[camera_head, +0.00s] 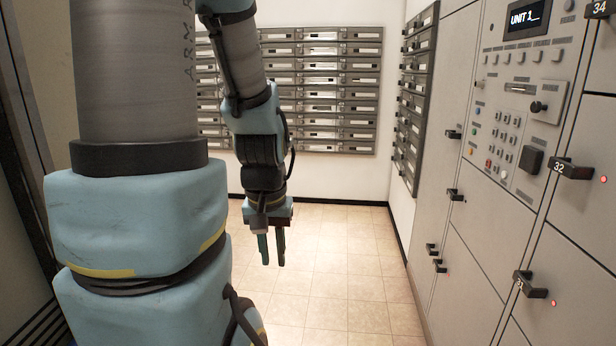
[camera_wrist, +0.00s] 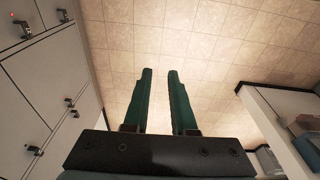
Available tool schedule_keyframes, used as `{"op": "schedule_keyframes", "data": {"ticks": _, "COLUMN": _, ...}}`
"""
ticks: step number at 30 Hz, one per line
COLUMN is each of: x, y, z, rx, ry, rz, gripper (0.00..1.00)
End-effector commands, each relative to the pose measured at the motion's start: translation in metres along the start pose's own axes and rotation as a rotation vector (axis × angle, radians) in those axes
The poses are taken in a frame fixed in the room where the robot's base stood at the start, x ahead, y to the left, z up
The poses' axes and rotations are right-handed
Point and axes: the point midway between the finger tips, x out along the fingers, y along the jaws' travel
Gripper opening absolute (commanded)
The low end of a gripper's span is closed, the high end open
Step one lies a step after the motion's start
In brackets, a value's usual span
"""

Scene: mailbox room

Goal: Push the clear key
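A control panel (camera_head: 520,88) is set in the locker wall at the right of the head view. Its screen (camera_head: 528,17) reads "UNIT 1_". Below is a keypad (camera_head: 503,140) of small grey keys, with a red key (camera_head: 488,163) at its lower left. The key labels are too small to read, so I cannot tell for sure which is the clear key. My gripper (camera_head: 272,264) hangs pointing down over the floor, well left of the panel. Its two green fingers (camera_wrist: 160,72) are apart and empty in the wrist view, where the keypad does not show.
Locker doors with dark handles, such as number 32 (camera_head: 572,170), stick out around the panel. A dark square block (camera_head: 531,159) and a knob (camera_head: 538,106) sit beside the keypad. Mailboxes (camera_head: 330,92) line the back wall. The tiled floor (camera_head: 335,285) is clear.

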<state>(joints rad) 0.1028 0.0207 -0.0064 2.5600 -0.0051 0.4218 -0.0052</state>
Motion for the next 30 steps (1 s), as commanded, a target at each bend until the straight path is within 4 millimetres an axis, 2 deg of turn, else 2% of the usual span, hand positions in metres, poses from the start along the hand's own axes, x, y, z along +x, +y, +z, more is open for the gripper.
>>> {"op": "schedule_keyframes", "data": {"ticks": 1, "x": 0.0, "y": 0.0, "z": 0.0, "rx": 0.0, "ry": 0.0, "rz": 0.0, "gripper": 0.18}}
{"op": "schedule_keyframes", "data": {"ticks": 6, "x": 0.0, "y": 0.0, "z": 0.0, "rx": 0.0, "ry": 0.0, "rz": 0.0, "gripper": 0.0}}
{"op": "schedule_keyframes", "data": {"ticks": 30, "x": 0.0, "y": 0.0, "z": 0.0, "rx": 0.0, "ry": 0.0, "rz": 0.0, "gripper": 0.0}}
